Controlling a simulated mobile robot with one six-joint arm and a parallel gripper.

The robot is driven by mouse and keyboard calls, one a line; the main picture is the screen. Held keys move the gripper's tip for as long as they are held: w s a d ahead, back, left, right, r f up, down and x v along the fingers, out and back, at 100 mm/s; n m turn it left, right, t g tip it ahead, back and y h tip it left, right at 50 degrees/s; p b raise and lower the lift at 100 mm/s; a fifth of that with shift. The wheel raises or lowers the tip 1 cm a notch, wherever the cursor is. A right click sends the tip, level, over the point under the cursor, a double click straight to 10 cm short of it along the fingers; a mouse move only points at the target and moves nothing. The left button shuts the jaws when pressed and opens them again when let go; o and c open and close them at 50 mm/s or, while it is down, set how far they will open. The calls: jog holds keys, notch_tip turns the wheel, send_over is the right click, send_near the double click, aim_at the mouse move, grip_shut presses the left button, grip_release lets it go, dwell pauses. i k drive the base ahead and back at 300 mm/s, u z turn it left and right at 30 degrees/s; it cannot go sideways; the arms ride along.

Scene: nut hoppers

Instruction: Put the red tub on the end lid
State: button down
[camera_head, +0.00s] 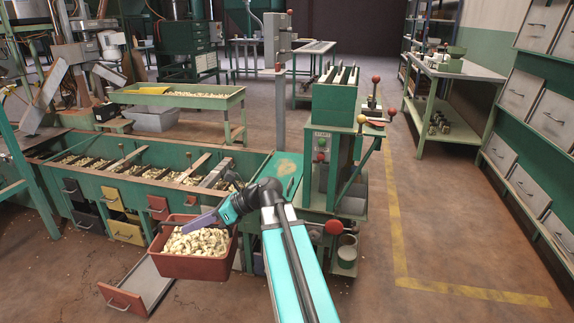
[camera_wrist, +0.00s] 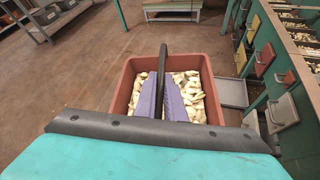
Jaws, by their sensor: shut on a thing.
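The red tub (camera_head: 165,265), full of pale nuts, hangs from my gripper (camera_head: 203,222) in front of the hopper row. In the wrist view the tub (camera_wrist: 122,92) lies below my gripper (camera_wrist: 163,98). The purple fingers are closed around a dark bar across the middle of the tub, which looks like its handle. The tub looks level and clear of the floor. A flat green lid (camera_head: 284,168) with a worn patch covers the right end of the hopper row, behind and to the right of the tub. Its visible top is bare; my arm hides part of its front.
The hoppers (camera_head: 130,157) left of the lid are open and hold nuts. A pulled-out drawer (camera_head: 140,283) lies low beside the tub. A green machine (camera_head: 330,130) with red-knobbed levers stands right of the lid, by a grey post (camera_head: 280,110). Floor is clear at right.

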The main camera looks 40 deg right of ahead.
aim_at(288, 163)
jog(key=i, duration=1.1)
jog(key=u, duration=0.05)
